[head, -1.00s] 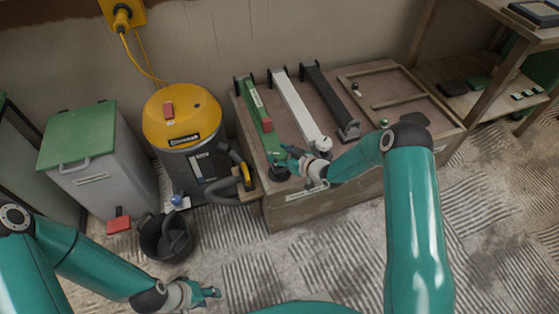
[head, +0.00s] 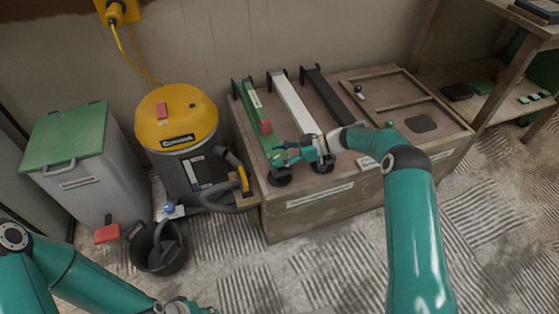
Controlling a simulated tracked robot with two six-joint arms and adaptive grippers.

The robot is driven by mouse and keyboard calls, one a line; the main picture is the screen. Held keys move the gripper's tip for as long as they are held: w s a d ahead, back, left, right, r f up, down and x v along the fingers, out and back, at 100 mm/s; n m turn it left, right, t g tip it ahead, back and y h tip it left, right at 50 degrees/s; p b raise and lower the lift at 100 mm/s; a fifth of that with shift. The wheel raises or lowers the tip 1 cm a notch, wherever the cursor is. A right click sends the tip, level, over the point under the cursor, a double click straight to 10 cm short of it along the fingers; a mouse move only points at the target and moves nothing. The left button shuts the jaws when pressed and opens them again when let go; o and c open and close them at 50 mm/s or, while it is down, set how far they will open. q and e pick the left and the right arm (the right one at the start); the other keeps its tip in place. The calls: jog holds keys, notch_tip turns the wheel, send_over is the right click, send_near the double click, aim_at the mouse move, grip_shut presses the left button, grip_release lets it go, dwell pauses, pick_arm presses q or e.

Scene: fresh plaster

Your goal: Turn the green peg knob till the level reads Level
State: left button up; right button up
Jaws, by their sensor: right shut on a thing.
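My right gripper (head: 280,156) reaches in from the right across the white bar's front end and is shut on the green peg knob. My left gripper (head: 186,307) is cut off by the bottom edge, so its fingers are unclear.
The white bar (head: 292,103) and black bar (head: 334,95) lie right of the green one. A yellow vacuum (head: 180,125) with its hose stands left of the bench (head: 310,205). A black bucket (head: 155,250) and green-lidded bin (head: 62,140) stand further left. The front floor is clear.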

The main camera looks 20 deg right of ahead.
jog(key=shift+a+r, duration=0.15)
jog(key=shift+r, duration=0.05)
dwell(0.4)
jog(key=o, duration=1.2)
jog(key=shift+c, duration=0.2)
jog(key=shift+f, duration=0.1)
jog(key=shift+d, duration=0.35)
jog(key=v, duration=1.1)
jog(key=shift+d, duration=0.3)
jog(key=shift+w, duration=0.1)
